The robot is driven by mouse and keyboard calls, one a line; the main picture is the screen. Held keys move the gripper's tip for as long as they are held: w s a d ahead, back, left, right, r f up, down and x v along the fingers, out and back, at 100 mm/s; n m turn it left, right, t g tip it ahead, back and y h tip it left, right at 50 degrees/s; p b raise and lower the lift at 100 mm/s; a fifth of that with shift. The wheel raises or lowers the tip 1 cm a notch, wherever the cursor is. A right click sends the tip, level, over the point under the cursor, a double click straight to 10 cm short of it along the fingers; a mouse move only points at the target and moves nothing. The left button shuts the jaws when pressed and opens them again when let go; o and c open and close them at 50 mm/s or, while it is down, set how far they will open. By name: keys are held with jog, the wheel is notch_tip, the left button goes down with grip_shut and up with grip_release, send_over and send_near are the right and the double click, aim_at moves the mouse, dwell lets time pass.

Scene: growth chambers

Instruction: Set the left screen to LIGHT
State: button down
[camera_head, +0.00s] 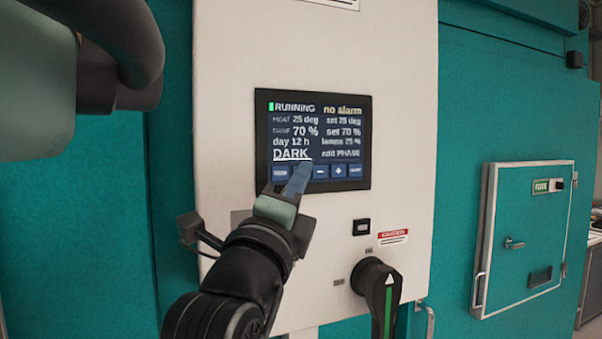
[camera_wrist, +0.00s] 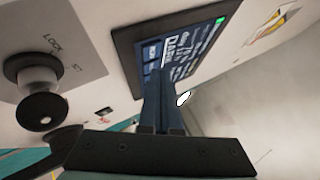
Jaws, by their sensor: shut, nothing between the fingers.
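The screen (camera_head: 331,109) is set in a pale panel and reads RUNNING, no alarm, day 12 h, lamps 25 % and edit PHASE. The word DARK (camera_head: 291,154) is underlined at its lower left. A row of blue buttons runs along the bottom, with minus and plus (camera_head: 338,171) visible to the right. My gripper (camera_head: 300,176) is shut and empty, its fingertips over the button row just left of the minus button, hiding part of it. In the wrist view the fingers reach the screen (camera_wrist: 180,45); I cannot tell whether they touch it.
Below the screen are a small black switch (camera_head: 361,227), a red caution label (camera_head: 393,236) and a black rotary handle (camera_head: 378,290) that sticks out. A round knob (camera_wrist: 38,88) shows in the wrist view. A small teal hatch (camera_head: 523,238) is at the right.

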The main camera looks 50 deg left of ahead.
jog(key=shift+s+d, duration=0.25)
jog(key=shift+d, duration=0.3)
jog(key=shift+d, duration=0.1)
jog(key=shift+s+d+b, duration=0.1)
jog(key=shift+s+d, duration=0.2)
jog(key=shift+d, duration=0.45)
jog(key=shift+s+d+b, duration=0.15)
jog(key=shift+s+d, duration=0.2)
jog(key=shift+d, duration=0.35)
jog(key=shift+s+d+b, duration=0.1)
jog(key=shift+s+d, duration=0.2)
jog(key=shift+d, duration=0.45)
dwell(1.6)
